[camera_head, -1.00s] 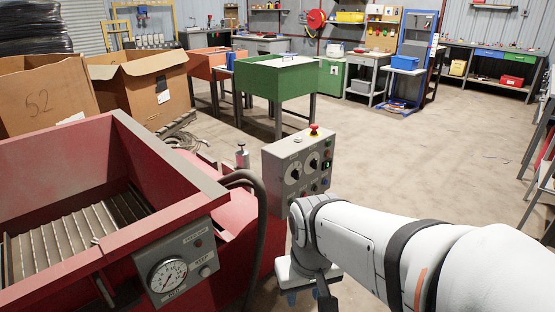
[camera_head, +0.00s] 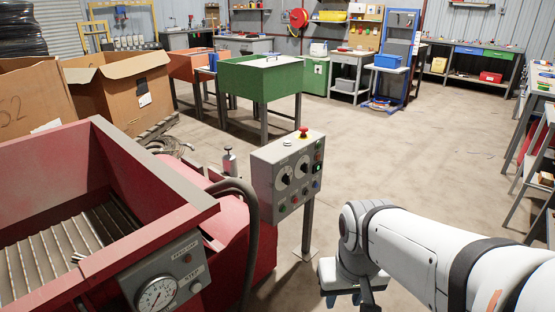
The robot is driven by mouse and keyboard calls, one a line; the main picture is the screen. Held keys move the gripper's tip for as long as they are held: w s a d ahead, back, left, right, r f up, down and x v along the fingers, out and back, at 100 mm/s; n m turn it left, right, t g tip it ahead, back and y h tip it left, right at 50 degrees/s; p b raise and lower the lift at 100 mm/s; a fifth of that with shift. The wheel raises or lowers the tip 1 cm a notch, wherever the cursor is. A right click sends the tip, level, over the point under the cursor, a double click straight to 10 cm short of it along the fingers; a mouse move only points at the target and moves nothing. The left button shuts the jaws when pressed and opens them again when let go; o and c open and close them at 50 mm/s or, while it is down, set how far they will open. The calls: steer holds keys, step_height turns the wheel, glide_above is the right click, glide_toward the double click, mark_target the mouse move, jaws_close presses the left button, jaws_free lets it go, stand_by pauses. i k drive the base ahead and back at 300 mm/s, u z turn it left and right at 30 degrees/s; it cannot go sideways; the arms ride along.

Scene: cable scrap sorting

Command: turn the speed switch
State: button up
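A grey control box (camera_head: 262,185) stands on a post in the middle of the view. Its face carries two black rotary knobs, a left knob (camera_head: 286,175) and a right knob (camera_head: 304,168). The labels are too small to read, so I cannot tell which is the speed switch. A red mushroom button (camera_head: 303,132) sits on top, and several small coloured buttons are on the face. My gripper (camera_head: 362,297) is low at the bottom edge, right of and below the box, apart from it. It is mostly cut off and hidden by my wrist; its fingers do not show clearly.
A red machine with a slatted hopper (camera_head: 150,170) fills the left, with a gauge panel (camera_head: 165,280) in front. A dark hose (camera_head: 250,240) runs beside the box. Cardboard boxes (camera_head: 125,90) and a green bin (camera_head: 262,80) stand behind. The floor (camera_head: 430,150) right of the box is clear.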

mark_target(286, 179)
steer(key=i, duration=0.95)
steer(key=z, duration=0.05)
